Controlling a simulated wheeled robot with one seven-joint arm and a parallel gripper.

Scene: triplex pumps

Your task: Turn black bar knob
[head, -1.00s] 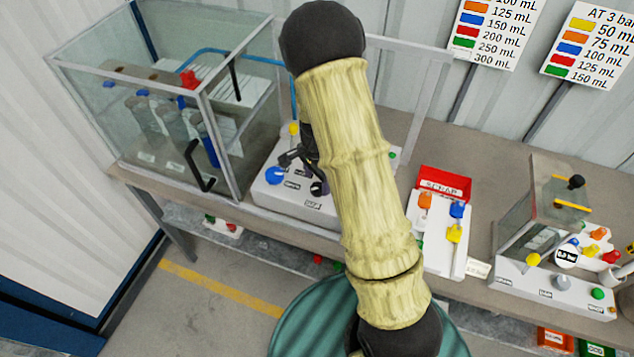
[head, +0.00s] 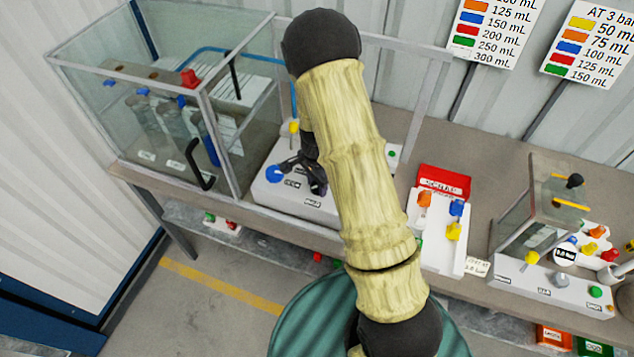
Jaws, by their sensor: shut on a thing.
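My gripper (head: 290,168) is over the white control box (head: 265,196) left of the middle of the head view, partly hidden by my own arm. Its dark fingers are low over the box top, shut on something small. This lies where a black bar knob would be, but the knob cannot be told apart from the dark fingers. A blue knob (head: 274,174) sits just left of the fingers. A yellow knob (head: 294,128) stands behind them.
A red scrap tray (head: 444,181) and a white block with coloured knobs are to the right. Another small pump unit (head: 545,290) stands at the far right of the bench.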

